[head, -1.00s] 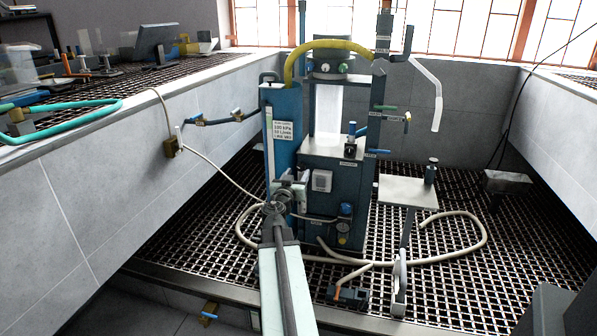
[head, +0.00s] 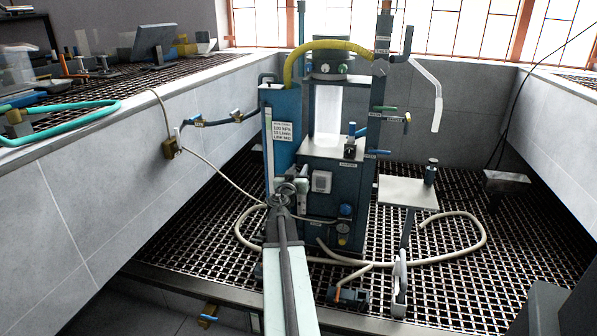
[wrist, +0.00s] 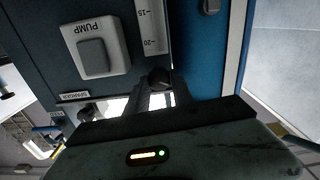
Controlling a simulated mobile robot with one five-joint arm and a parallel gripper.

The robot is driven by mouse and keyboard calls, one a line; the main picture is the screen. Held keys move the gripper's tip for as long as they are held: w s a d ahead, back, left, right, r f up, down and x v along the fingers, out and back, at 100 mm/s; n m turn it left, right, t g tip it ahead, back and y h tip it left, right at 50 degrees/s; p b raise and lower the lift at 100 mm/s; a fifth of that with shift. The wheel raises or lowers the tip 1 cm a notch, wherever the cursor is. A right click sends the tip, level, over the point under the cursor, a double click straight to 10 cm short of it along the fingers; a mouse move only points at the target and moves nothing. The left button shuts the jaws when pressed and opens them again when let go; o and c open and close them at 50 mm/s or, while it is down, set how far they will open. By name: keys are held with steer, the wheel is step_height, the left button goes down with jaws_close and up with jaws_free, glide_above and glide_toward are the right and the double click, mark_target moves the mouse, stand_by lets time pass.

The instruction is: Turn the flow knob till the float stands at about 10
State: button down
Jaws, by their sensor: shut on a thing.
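The flow knob (wrist: 160,77) is a small dark round knob at the end of a pale flow scale (wrist: 151,28), whose marks 15 and 20 show in the wrist view. My gripper (wrist: 160,94) is shut on the knob, with its fingertips around it. The float cannot be made out in either view, and the part of the scale around 10 is outside the wrist view. My wrist hides the knob in the head view.
The pump switch (wrist: 92,57) sits close beside the scale on the dark machine housing (head: 335,215). A pale hose (head: 470,226) loops over the grating. A white side shelf (head: 408,192) stands to the right.

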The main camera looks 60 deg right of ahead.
steer(key=shift+d, duration=0.15)
steer(key=n, duration=0.4)
steer(key=shift+s+d, duration=0.1)
steer(key=shift+s+n, duration=0.1)
steer(key=shift+n, duration=5.3)
steer(key=c, duration=1.1)
jaws_free()
steer(key=shift+r, duration=0.1)
